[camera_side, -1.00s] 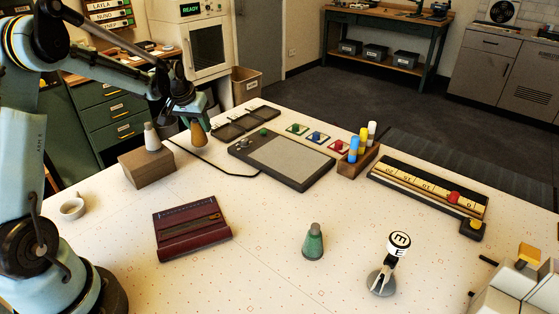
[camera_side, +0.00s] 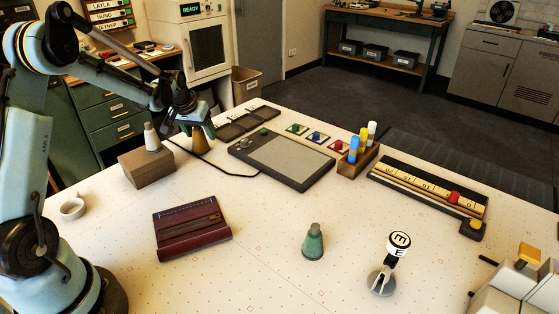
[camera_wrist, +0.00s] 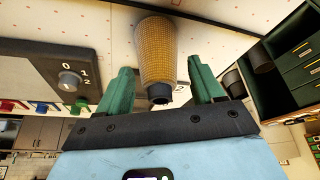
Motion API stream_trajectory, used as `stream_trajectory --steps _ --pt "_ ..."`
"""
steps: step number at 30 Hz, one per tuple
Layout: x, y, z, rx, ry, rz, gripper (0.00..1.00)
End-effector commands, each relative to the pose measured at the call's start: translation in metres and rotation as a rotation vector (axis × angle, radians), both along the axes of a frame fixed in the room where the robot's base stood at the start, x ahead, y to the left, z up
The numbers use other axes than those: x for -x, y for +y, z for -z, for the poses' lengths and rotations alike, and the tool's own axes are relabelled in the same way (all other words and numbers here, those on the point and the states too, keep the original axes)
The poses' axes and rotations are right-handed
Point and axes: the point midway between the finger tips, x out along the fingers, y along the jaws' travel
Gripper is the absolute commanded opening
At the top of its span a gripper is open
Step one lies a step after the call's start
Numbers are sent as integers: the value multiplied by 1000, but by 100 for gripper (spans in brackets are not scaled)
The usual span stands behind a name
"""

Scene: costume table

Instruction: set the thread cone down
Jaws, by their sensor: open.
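The mustard-yellow thread cone (camera_side: 201,144) is upright at the back left of the table, and its base appears to be on the tabletop. My gripper (camera_side: 198,128) is around its upper part. In the wrist view, the cone (camera_wrist: 157,48) lies between the two green fingers of my gripper (camera_wrist: 161,84), with a gap on both sides. The gripper is open. The cone's narrow dark tip points toward the palm. In the side view the fingers hide the cone's top.
A cardboard box (camera_side: 147,167) with a pale cone (camera_side: 151,137) on it stands just left. Dark trays (camera_side: 232,130) and a control panel (camera_side: 285,158) lie to the right. A maroon case (camera_side: 191,226), a green cone (camera_side: 313,242) and a small cup (camera_side: 72,208) stand nearer.

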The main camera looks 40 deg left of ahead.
Motion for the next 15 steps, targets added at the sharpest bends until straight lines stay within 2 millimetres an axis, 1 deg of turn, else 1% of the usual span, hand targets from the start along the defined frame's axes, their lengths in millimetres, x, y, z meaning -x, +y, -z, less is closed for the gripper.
stream_trajectory --steps 5,8,15 --pt "1 -1 -7 0 0 0 67" --pt "5 -2 -17 0 0 0 67" --pt "20 -9 -54 0 0 -1 67"
